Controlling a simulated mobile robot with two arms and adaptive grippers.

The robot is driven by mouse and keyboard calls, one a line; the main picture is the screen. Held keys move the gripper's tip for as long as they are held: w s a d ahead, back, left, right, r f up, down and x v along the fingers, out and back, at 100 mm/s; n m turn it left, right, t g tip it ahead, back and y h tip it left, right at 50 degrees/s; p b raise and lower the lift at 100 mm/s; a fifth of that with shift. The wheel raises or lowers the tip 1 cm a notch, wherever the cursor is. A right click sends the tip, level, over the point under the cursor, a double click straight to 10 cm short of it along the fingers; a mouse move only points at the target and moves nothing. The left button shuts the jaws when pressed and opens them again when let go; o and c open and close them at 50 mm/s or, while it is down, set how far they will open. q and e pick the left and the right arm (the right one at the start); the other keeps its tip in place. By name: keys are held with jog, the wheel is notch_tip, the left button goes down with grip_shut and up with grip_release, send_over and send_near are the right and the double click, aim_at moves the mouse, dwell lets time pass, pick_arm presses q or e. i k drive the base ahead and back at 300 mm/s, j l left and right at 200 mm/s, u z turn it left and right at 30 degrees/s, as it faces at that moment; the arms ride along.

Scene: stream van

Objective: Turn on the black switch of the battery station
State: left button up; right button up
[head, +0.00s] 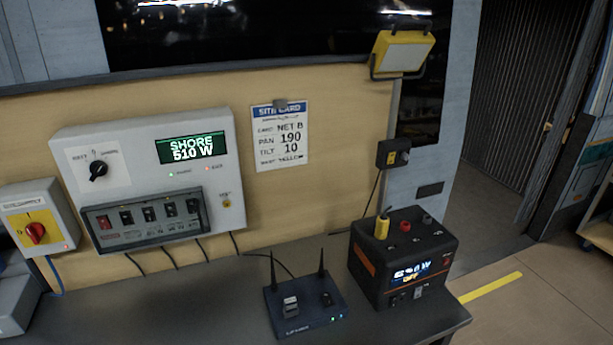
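The battery station (380,289) is a black box with orange trim at the right end of the grey bench. Its lit front display (411,271) shows a watt figure that is hard to read, with orange text below that looks like OFF. Small dark controls (399,298) sit low on its front; I cannot tell clearly which is the black switch or how it is set. A small red part (446,262) shows at the front's upper right. A yellow plug (382,227) and red and dark knobs or terminals are on top. Neither of my grippers is in view.
A blue router (305,308) with two antennas stands left of the station. A wall panel (150,150) reads SHORE 510 W, above a row of breakers. A red rotary switch (36,232) is far left. A yellow lamp (402,53) hangs above. Bench (220,305) left of the router is clear.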

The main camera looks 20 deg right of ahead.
aim_at(393, 303)
jog(key=z, duration=1.15)
